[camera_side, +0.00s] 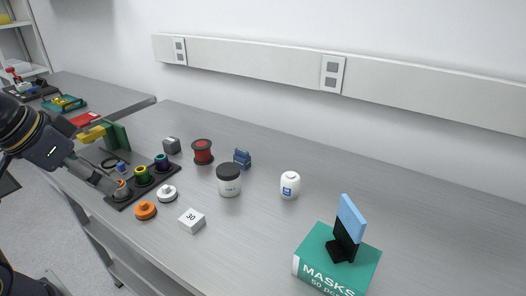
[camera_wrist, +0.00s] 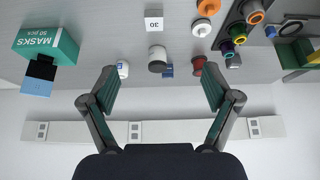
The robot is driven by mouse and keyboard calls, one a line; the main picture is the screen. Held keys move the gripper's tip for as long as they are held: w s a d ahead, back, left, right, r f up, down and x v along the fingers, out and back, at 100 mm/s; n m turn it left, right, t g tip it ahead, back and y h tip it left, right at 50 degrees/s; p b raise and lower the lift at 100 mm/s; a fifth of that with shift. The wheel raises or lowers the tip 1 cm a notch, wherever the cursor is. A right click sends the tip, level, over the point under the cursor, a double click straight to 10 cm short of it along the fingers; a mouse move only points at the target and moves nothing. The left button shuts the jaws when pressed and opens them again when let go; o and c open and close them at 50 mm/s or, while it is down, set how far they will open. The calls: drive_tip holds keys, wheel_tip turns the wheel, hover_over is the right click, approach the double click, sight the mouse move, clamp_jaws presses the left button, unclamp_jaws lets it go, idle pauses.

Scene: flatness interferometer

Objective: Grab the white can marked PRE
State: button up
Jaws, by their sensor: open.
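A white can with a black lid (camera_side: 229,182) stands upright near the middle of the bench; its small label is too fine to read. It also shows in the wrist view (camera_wrist: 157,60), beyond and between my fingers. A smaller white bottle with a blue label (camera_side: 290,186) stands to its right, and in the wrist view (camera_wrist: 123,70) it is near the left finger. My gripper (camera_side: 116,187) is at the left in the side view, by the black tray and well apart from the can. In the wrist view my gripper (camera_wrist: 161,92) is open and empty.
A black tray (camera_side: 122,204) holds several coloured rings. A red spool (camera_side: 203,152) and a blue item (camera_side: 242,158) stand behind the can. A white block marked 30 (camera_side: 191,221), white and orange knobs (camera_side: 145,210) lie in front. A green MASKS box (camera_side: 312,262) is at right.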

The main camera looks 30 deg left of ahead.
drive_tip(key=w+d+r+m+t, duration=0.2)
drive_tip(key=w+r, duration=0.7)
drive_tip(key=w, duration=0.1)
drive_tip(key=m+g+h, duration=0.2)
drive_tip(key=m+g, duration=0.1)
drive_tip(key=g, duration=0.1)
hover_over(287, 178)
drive_tip(key=s+a, duration=0.2)
drive_tip(key=s, duration=0.3)
wheel_tip(287, 178, down, 17)
drive_tip(key=x, duration=1)
drive_tip(key=shift+w+a, duration=0.15)
drive_tip(key=shift+w, duration=0.1)
drive_tip(key=x, duration=0.5)
drive_tip(key=shift+w+f, duration=0.25)
drive_tip(key=shift+w, duration=0.2)
